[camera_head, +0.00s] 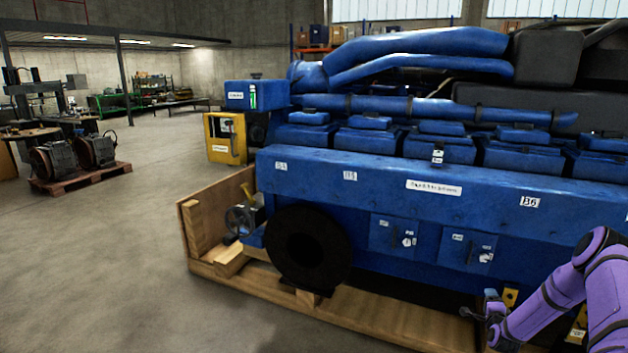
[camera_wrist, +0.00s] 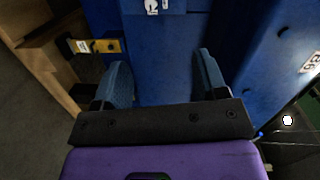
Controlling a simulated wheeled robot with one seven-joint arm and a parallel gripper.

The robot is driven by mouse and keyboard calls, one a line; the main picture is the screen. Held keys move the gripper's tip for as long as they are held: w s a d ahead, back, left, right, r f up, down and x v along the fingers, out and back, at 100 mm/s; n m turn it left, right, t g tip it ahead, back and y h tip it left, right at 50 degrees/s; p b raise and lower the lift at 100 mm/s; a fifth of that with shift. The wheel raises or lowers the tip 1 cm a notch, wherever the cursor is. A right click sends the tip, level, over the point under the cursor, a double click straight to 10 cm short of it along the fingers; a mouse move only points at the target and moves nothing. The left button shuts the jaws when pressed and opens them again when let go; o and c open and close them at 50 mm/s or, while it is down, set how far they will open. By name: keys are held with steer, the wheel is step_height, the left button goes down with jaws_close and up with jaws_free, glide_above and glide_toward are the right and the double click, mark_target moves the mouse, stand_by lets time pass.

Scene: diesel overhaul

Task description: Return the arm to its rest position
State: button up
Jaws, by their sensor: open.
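My purple arm (camera_head: 565,290) reaches in from the lower right in the head view, bent at an elbow. My gripper (camera_head: 480,314) is at its end, low in front of the engine's lower side, small and dark there. In the wrist view my gripper (camera_wrist: 160,85) is open, its two blue-grey fingers wide apart with nothing between them. Beyond the fingers is the blue side of the large engine (camera_head: 390,190). Whether the fingers touch anything cannot be told.
The engine stands in a wooden crate base (camera_head: 350,315) with a raised end wall (camera_head: 215,215). A yellow box (camera_head: 226,138) is behind it. A pallet (camera_head: 82,178) with dark machine parts is at the left. The concrete floor (camera_head: 120,270) at the left is clear.

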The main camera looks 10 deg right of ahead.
steer(key=w+a+r+n+g+y, duration=0.1)
steer(key=w+a+r+n, duration=0.2)
steer(key=r, duration=0.5)
steer(key=w+a+r+n+y, duration=0.2)
steer(key=a+r, duration=0.1)
steer(key=r, duration=0.4)
steer(key=w+a+r+n+g+y, duration=0.1)
steer(key=w+a+r+n, duration=0.2)
steer(key=r, duration=0.5)
steer(key=s+a+r+n+g+y, duration=0.1)
steer(key=s+a+r+n, duration=0.15)
steer(key=a+r, duration=0.55)
steer(key=s+a+r+n+g, duration=0.2)
steer(key=s+a+r, duration=0.25)
steer(key=r, duration=0.65)
steer(key=s+a+r+n+g, duration=0.1)
steer(key=s+a+r+n, duration=0.1)
steer(key=s+a+r, duration=0.6)
steer(key=s+a+r+n+g, duration=0.1)
steer(key=s+a+r+n, duration=0.3)
steer(key=s, duration=0.6)
steer(key=s+a+r+n+g+y, duration=0.1)
steer(key=s+a, duration=0.3)
steer(key=s, duration=0.8)
steer(key=s+a+r+n+g+y, duration=0.1)
steer(key=s+a, duration=0.3)
steer(key=s, duration=0.8)
steer(key=shift+s+n+g, duration=0.2)
steer(key=shift+n+g, duration=0.25)
steer(key=shift+g, duration=0.15)
